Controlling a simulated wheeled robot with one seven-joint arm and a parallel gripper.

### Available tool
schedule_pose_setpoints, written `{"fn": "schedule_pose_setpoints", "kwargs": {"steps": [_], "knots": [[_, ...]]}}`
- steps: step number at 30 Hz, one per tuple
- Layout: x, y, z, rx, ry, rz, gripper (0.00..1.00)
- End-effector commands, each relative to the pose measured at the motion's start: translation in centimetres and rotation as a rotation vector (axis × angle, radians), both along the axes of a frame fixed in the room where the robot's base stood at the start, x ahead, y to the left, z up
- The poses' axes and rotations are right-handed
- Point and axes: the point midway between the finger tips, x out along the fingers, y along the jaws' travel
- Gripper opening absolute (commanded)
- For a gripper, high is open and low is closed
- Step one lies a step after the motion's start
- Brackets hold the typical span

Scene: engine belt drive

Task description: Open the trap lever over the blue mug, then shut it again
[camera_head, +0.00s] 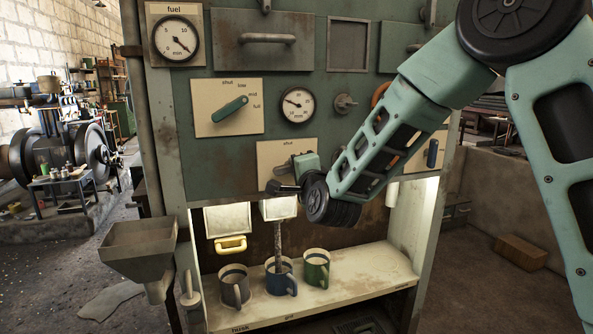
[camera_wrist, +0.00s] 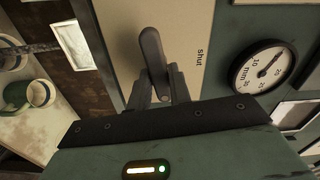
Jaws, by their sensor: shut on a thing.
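The trap lever (camera_wrist: 152,55) is a dark grey handle on a cream plate (camera_wrist: 185,30) marked "shut". My gripper (camera_wrist: 160,92) is shut on it; in the head view my gripper (camera_head: 287,178) is at the plate above the mugs. The lever lies crosswise, its free end pointing left in the head view, away from the "shut" mark. Its pivot is hidden. The blue mug (camera_head: 283,282) stands upright on the shelf below. A brownish stream (camera_head: 279,245) runs from the pale chute above down into it.
A grey mug (camera_head: 234,288) stands left of the blue one and a green mug (camera_head: 316,268) right of it, on the lit shelf (camera_head: 365,272). A green lever (camera_head: 230,109) and gauges are above.

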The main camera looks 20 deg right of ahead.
Motion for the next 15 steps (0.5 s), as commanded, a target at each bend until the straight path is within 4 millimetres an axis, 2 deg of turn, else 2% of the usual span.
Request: {"fn": "schedule_pose_setpoints", "kwargs": {"steps": [1,2,3,4,15], "knots": [[0.0,-0.09,-0.08,-0.001,0.002,-0.001,0.0],[0.0,-0.09,-0.09,-0.001,0.002,-0.002,0.23],[0.0,-0.09,-0.09,-0.001,0.002,-0.002,0.34],[0.0,-0.09,-0.08,-0.001,0.002,-0.002,0.4],[-0.5,0.0,-0.02,-0.001,0.0,0.0,0.4]]}}
